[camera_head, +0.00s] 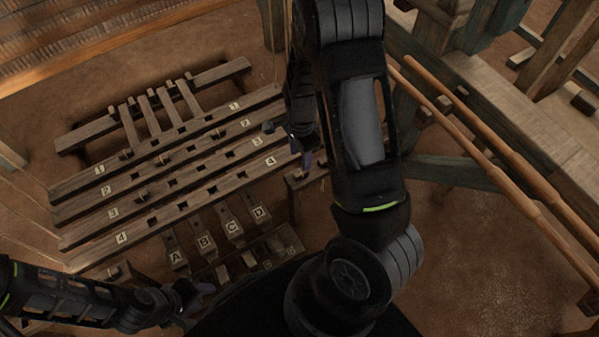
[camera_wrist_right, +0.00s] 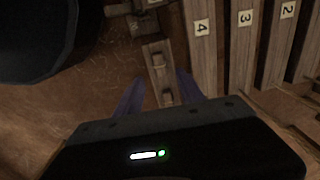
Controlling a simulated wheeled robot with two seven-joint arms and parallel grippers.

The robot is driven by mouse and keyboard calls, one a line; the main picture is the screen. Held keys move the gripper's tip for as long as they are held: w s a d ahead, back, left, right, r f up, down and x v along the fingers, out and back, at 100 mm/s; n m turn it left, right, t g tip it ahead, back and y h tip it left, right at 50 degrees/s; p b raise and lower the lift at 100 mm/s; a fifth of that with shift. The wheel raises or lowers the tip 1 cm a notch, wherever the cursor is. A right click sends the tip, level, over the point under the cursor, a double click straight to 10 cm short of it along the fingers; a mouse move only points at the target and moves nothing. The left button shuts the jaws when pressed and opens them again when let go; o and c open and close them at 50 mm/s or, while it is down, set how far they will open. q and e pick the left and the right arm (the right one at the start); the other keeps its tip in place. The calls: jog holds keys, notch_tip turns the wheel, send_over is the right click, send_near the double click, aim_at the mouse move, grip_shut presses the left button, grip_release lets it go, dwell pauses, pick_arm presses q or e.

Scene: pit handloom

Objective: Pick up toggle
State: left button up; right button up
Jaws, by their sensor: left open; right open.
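Small wooden pegs, which look like the toggles, stand on a narrow wooden block. In the right wrist view one peg (camera_wrist_right: 166,96) is between my fingers and another (camera_wrist_right: 158,60) is further along the block (camera_wrist_right: 153,47). My right gripper (camera_wrist_right: 160,88) is open over the block, its purple fingers on either side; I cannot tell whether they touch the peg. In the head view the right gripper (camera_head: 306,158) is just above the block (camera_head: 309,178), partly hidden by my right arm. My left gripper (camera_head: 203,293) is open and empty at the lower left, near the lettered pedals.
Several long slotted bars (camera_head: 165,178) numbered 1 to 4 lie left of the right gripper. Lettered pedals A to D (camera_head: 204,243) are below them. A slatted wooden frame (camera_head: 155,108) lies behind. Long wooden poles (camera_head: 490,165) and loom timbers are at the right.

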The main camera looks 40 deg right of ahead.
aim_at(301, 172)
jog(key=shift+f+b, duration=0.35)
jog(key=shift+f, duration=0.9)
notch_tip(301, 172, down, 5)
jog(key=shift+f+b, duration=0.1)
jog(key=shift+b, duration=1.05)
jog(key=shift+c, duration=0.5)
grip_shut()
